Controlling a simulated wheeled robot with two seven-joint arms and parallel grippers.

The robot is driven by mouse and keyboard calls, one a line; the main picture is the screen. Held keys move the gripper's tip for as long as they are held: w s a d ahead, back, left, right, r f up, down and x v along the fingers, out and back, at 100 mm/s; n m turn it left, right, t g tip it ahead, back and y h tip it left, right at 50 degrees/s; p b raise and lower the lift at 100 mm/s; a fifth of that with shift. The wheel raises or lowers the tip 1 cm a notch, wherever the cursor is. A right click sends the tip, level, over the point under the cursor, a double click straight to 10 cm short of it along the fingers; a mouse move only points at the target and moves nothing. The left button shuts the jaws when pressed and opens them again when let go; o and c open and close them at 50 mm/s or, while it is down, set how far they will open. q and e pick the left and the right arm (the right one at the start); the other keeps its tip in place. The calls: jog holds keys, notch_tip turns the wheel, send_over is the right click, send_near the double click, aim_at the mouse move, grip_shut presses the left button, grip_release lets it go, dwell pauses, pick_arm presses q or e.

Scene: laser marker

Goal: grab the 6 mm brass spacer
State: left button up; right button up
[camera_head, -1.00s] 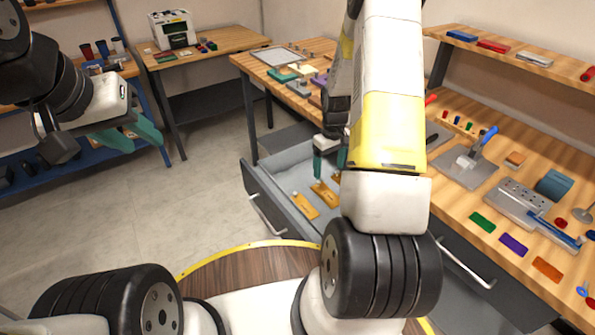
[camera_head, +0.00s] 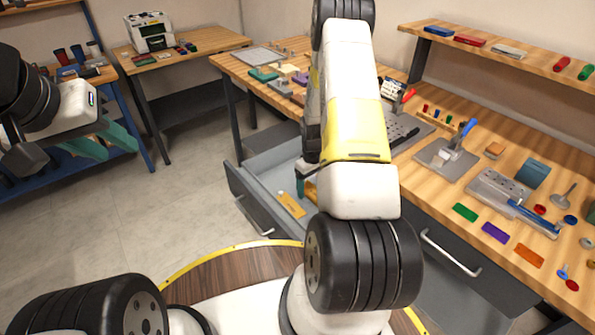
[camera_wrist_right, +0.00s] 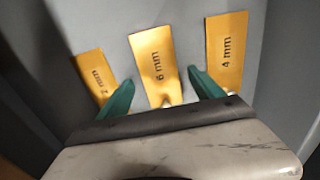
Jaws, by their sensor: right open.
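The 6 mm brass spacer (camera_wrist_right: 154,62) is a flat brass-yellow plate lying in the open grey drawer (camera_head: 262,178). My right gripper (camera_wrist_right: 161,76) is open, with one green fingertip on each side of that spacer's lower part. I cannot tell whether the fingers touch it. The 4 mm spacer (camera_wrist_right: 227,50) lies to the right, and another spacer (camera_wrist_right: 91,72), its label hard to read, lies to the left. In the head view my arm hides much of the drawer; one spacer (camera_head: 291,204) shows clearly. My left gripper (camera_head: 108,143) is open and empty, far from the drawer.
The workbench (camera_head: 400,170) above the drawer holds a blue-handled tool on a plate (camera_head: 445,158), coloured tags and fixtures. The drawer walls stand close around the right gripper. A side table with a printer (camera_head: 149,32) stands at the back left. The floor on the left is clear.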

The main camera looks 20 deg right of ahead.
grip_shut()
